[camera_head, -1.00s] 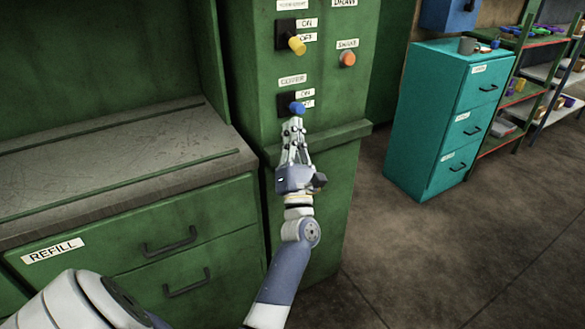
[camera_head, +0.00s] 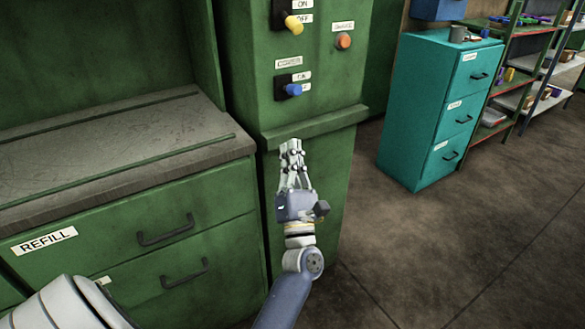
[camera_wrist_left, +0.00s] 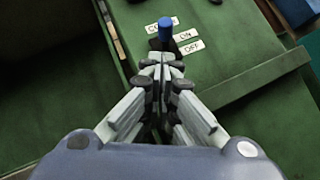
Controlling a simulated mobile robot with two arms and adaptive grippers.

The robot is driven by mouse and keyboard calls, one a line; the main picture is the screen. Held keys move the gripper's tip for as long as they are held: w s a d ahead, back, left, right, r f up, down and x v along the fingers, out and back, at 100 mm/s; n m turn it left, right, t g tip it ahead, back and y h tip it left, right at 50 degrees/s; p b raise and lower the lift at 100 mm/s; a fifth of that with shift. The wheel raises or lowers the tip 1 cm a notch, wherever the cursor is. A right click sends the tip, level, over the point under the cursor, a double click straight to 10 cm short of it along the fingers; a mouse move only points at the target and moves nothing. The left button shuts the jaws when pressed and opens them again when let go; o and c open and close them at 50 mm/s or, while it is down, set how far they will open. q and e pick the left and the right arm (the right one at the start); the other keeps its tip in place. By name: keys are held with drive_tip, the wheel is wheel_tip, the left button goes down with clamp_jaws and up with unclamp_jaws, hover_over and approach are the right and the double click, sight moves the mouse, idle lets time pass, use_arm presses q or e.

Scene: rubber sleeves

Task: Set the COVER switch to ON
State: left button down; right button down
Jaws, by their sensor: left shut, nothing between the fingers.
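The COVER switch is a blue lever (camera_head: 294,89) on a dark plate on the green cabinet's front, below the COVER label (camera_head: 289,62). The ON label (camera_head: 301,76) sits above the partly covered OFF label (camera_head: 306,87). The lever juts outward, its tip near the OFF label's height; I cannot tell its setting for sure. In the left wrist view the blue lever (camera_wrist_left: 166,28) stands beyond the fingertips. My left gripper (camera_head: 291,146) is shut and empty, below the switch and apart from it. It also shows in the left wrist view (camera_wrist_left: 161,75). My right gripper is not in view.
A yellow lever (camera_head: 293,25) and an orange button (camera_head: 343,41) are above on the same cabinet. A ledge (camera_head: 315,126) juts out below the switch. A grey worktop (camera_head: 110,145) is at left. A teal drawer cabinet (camera_head: 415,110) stands right, with open floor before it.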

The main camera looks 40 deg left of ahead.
use_arm(q)
drive_tip(key=shift+r+v, duration=0.15)
drive_tip(key=shift+v, duration=0.6)
drive_tip(key=shift+r+v, duration=0.15)
drive_tip(key=shift+v, duration=0.6)
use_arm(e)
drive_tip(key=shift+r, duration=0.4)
use_arm(q)
drive_tip(key=shift+s+d, duration=0.15)
drive_tip(key=shift+d, duration=0.05)
